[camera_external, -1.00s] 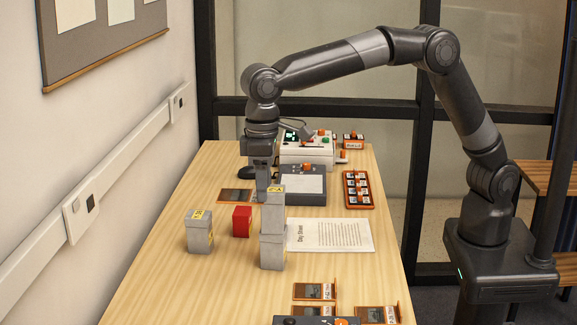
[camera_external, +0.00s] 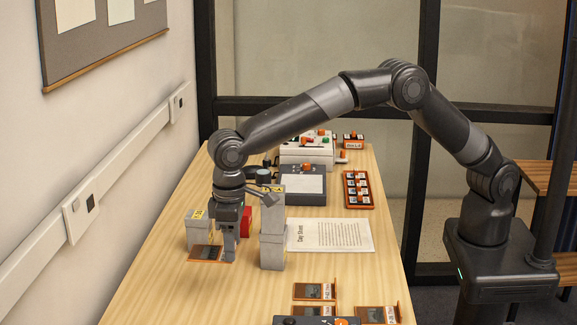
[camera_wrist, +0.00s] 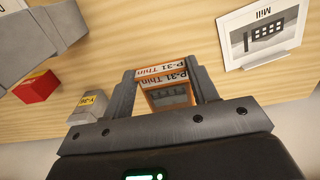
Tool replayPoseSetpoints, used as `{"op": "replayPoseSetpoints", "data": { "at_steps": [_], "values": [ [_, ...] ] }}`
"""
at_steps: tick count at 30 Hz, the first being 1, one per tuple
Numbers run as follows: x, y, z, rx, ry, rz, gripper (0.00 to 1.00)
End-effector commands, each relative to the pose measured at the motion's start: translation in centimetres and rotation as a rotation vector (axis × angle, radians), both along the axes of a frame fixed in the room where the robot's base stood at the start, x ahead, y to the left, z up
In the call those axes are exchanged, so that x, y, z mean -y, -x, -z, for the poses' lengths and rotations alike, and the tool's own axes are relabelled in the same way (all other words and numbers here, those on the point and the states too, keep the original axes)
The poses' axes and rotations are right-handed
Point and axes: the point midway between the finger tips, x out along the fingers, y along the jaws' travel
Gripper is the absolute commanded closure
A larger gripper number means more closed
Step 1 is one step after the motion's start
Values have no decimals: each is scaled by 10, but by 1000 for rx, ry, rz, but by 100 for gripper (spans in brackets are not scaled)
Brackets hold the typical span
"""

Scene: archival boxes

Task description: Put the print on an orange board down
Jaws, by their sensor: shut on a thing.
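My gripper (camera_external: 229,258) is shut on the print on an orange board (camera_external: 205,253). The board juts out to the left of the fingers, low over the front left of the table, in front of a grey box. I cannot tell whether it touches the table. In the wrist view the board (camera_wrist: 165,82) sits between the two fingers, with its orange rim and a label reading "P-31 Thin" showing. The dark picture is partly hidden.
A stack of grey boxes (camera_external: 272,245) stands close right of my gripper. Behind it are a grey box (camera_external: 196,228) and a red box (camera_external: 245,222). A white "Mill" card (camera_wrist: 262,32) shows in the wrist view. The front left of the table is clear.

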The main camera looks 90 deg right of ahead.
Motion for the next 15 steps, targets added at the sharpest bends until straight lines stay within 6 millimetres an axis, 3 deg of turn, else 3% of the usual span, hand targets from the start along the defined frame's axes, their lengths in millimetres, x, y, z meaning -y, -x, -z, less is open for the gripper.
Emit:
{"op": "replayPoseSetpoints", "data": {
  "at_steps": [9, 15],
  "values": [
    [0, 1, 57, -3, 1, 0, 68],
    [0, 0, 82, -1, 0, 0, 68]
  ]
}}
